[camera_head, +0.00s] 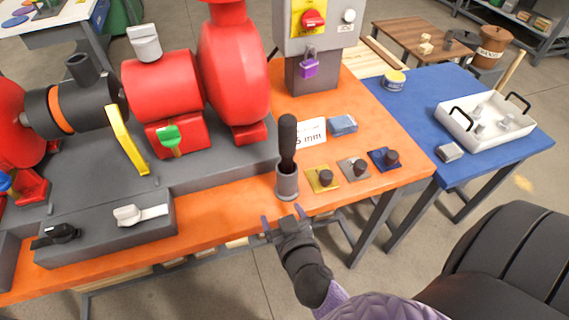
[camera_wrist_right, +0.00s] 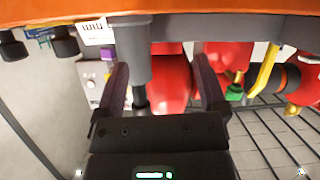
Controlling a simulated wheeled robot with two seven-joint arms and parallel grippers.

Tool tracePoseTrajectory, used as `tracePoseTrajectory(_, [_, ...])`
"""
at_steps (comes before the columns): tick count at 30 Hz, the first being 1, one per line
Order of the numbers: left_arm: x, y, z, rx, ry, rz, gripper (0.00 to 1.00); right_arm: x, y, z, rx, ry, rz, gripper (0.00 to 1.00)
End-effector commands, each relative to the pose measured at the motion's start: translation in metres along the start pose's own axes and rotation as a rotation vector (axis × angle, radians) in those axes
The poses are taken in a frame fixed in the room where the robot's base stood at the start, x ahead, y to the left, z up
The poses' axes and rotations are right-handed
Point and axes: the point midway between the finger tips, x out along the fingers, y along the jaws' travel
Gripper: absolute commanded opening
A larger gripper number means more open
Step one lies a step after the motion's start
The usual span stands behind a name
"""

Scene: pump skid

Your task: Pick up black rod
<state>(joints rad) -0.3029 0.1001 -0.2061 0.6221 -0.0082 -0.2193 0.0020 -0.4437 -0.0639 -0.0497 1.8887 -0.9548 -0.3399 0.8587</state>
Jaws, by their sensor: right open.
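The black rod (camera_head: 287,135) stands upright in a grey cup (camera_head: 287,187) near the front edge of the orange table. In the right wrist view, which looks upside down, the black rod (camera_wrist_right: 139,97) hangs below the grey cup (camera_wrist_right: 132,50). My right gripper (camera_head: 282,214) is open and empty, just in front of the cup at the table edge. In the wrist view its fingers (camera_wrist_right: 162,78) spread to either side of the rod, which lies nearer the left finger; whether they reach around it I cannot tell. My left gripper is not in view.
Yellow, grey and blue plates (camera_head: 322,179) with black knobs sit right of the cup. A white sign (camera_head: 309,133) stands behind it. The red pump and its grey base (camera_head: 215,160) fill the left. A white tray (camera_head: 485,135) stands on the blue table.

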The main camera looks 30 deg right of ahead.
Motion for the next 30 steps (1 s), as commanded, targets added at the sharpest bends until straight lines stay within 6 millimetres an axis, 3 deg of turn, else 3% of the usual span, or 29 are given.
tracePoseTrajectory(1, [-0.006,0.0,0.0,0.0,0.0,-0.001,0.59,-0.008,0.012,-0.043,0.034,0.104,0.044,0.91])
tracePoseTrajectory(3, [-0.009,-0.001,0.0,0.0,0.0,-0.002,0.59,-0.023,0.029,-0.094,0.079,0.242,0.103,0.91])
tracePoseTrajectory(7, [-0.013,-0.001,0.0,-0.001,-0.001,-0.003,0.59,-0.037,0.046,-0.137,0.114,0.364,0.155,0.91])
tracePoseTrajectory(22, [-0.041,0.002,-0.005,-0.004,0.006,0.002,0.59,0.042,0.062,-0.177,0.115,0.372,0.158,0.91])
tracePoseTrajectory(30, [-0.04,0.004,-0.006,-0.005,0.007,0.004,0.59,0.048,0.063,-0.177,0.117,0.37,0.158,0.91])
